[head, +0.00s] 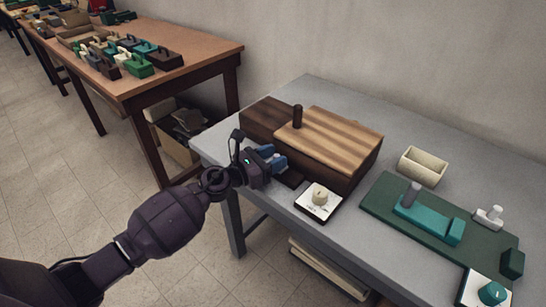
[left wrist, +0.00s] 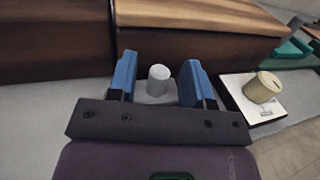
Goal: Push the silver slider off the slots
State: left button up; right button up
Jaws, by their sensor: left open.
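A silver-grey piece with a short round knob (left wrist: 158,80) stands between my left gripper's fingers in the left wrist view, in front of the wooden box. In the head view my gripper hides it. I cannot tell whether the fingers touch it, and I see no slots under it. My left gripper (left wrist: 160,82) is open, its blue fingers on either side of the knob; in the head view it (head: 277,158) is at the near left side of the box. A teal piece with a grey peg (head: 412,193) lies on a green board. My right gripper is not in view.
The wooden box (head: 335,140) has a striped lid and dark peg. A white plate with a beige knob (head: 319,197) is right of my gripper. A cream bin (head: 422,167), a small pale-grey knobbed piece (head: 489,217) and a teal-knob plate (head: 490,292) stand further right.

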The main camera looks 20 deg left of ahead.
aim_at(302, 162)
pick_arm(q)
grip_shut()
jog(key=shift+s+d+r, duration=0.1)
jog(key=shift+d+r, duration=0.05)
jog(key=shift+d, duration=0.15)
jog(key=d+p, duration=0.1)
jog(key=d, duration=0.1)
jog(key=s+d, duration=0.1)
jog(key=d, duration=0.1)
jog(key=shift+s+r+p, duration=0.15)
jog(key=shift+s+p, duration=0.05)
jog(key=shift+p, duration=0.2)
jog(key=shift+s+d, duration=0.1)
jog(key=shift+d, duration=0.15)
jog(key=shift+f, duration=0.3)
grip_release()
jog(key=shift+s+d, duration=0.1)
